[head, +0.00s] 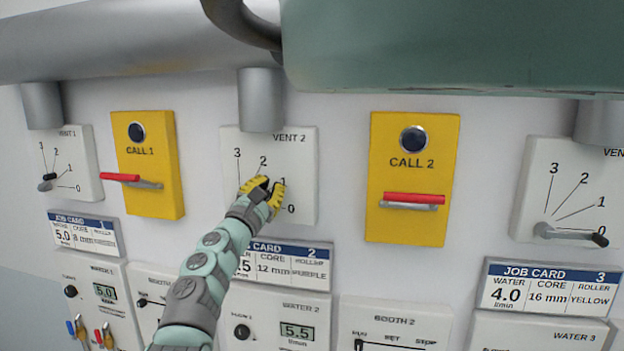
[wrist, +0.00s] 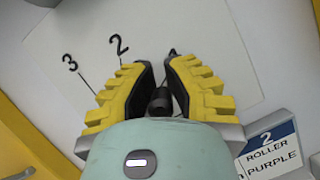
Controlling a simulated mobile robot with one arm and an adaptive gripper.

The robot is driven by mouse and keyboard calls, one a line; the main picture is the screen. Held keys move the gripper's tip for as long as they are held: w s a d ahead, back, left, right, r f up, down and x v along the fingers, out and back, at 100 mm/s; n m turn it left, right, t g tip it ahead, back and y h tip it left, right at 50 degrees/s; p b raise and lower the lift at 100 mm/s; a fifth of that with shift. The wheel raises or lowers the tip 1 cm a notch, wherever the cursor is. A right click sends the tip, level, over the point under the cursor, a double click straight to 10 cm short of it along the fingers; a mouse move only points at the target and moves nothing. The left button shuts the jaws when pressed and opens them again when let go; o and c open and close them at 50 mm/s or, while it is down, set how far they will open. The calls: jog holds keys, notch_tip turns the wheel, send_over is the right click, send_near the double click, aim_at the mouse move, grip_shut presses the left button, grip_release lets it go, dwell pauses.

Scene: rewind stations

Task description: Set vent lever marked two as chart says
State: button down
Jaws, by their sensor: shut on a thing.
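The VENT 2 panel (head: 305,150) is a white plate with a fan of marks from 3 at the top to 0 at the lower right. In the wrist view the lever's dark knob (wrist: 160,100) sits between the two yellow fingers. The rest of the lever is hidden, so I cannot tell its exact mark. Figures 3 and 2 show left of the fingers. No vent chart is readable in view.
Job card 2 (head: 310,250), partly behind my arm, reads core 12 mm, roller purple. Yellow CALL 1 (head: 150,200) and CALL 2 (head: 385,230) boxes with red handles flank the panel. A grey duct (head: 262,110) stands above. The VENT 3 lever (head: 570,234) points near 0.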

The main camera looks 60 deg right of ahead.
aim_at(283, 203)
jog(key=shift+w+f, duration=0.2)
jog(key=shift+f, duration=0.15)
jog(key=f+m+b, duration=0.1)
jog(key=b, duration=0.1)
jog(key=f+m+g+b, duration=0.1)
jog(key=b, duration=0.1)
jog(key=shift+s+d+m, duration=0.1)
jog(key=shift+s+m, duration=0.2)
notch_tip(283, 203, down, 3)
jog(key=m+g+b, duration=0.1)
jog(key=m+b, duration=0.1)
jog(key=b, duration=0.2)
jog(key=m+g+y+b, duration=0.1)
jog(key=m+b, duration=0.2)
jog(key=shift+r+b, duration=0.15)
jog(key=shift+b, duration=0.25)
jog(key=c, duration=1.2)
grip_release()
jog(key=shift+c, duration=0.2)
jog(key=shift+o, duration=1.4)
jog(key=shift+s, duration=0.15)
jog(key=shift+o, duration=0.2)
jog(key=shift+s+r+g, duration=0.1)
jog(key=shift+s+g, duration=0.05)
jog(key=shift+g, duration=0.15)
